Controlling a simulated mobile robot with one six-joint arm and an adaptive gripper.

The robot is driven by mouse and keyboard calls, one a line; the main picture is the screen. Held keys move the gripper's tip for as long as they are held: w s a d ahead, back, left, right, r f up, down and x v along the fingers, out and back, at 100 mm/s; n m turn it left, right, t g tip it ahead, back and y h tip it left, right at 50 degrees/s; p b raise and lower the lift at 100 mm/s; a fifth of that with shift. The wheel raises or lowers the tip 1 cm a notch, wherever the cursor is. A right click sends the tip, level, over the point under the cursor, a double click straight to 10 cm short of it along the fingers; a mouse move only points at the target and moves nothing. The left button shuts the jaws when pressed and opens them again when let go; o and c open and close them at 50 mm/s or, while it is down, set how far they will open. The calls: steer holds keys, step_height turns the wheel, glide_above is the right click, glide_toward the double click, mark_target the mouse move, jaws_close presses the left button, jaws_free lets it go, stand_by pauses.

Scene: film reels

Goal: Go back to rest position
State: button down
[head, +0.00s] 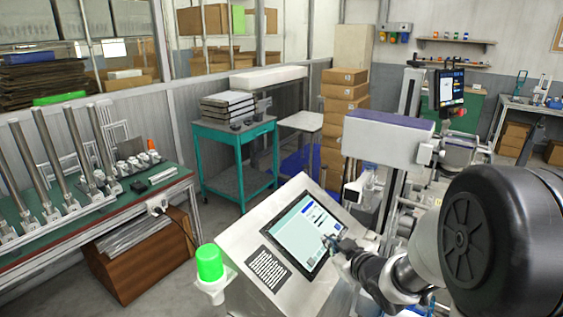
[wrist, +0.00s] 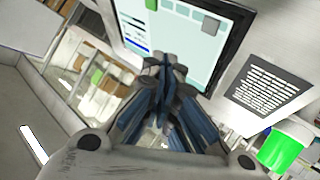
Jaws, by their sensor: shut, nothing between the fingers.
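My gripper (head: 338,245) is shut and empty, just in front of the touchscreen (head: 302,231) on the slanted metal console (head: 262,229). In the wrist view my gripper (wrist: 172,66) points at the lower part of the same screen (wrist: 138,22). I cannot tell whether the fingertips touch the glass. The screen is lit, with a pale panel and a blue button. My arm covers the console's right side in the head view.
A green lamp (head: 209,262) stands at the console's left corner. A teal cart (head: 233,136) with stacked cases stands behind. A workbench with metal tubes (head: 86,146) is at left. Cardboard boxes (head: 342,104) are stacked at the back. Floor shows between bench and console.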

steer(key=s+d+r+m+g+h, duration=0.4)
steer(key=s+r, duration=0.3)
steer(key=s, duration=0.5)
steer(key=s+a+m+g, duration=0.1)
steer(key=s+a+g, duration=0.1)
steer(key=s, duration=0.9)
steer(key=s+a+m+g, duration=0.2)
steer(key=s, duration=1)
steer(key=shift+a+y, duration=0.3)
steer(key=shift+a, duration=0.1)
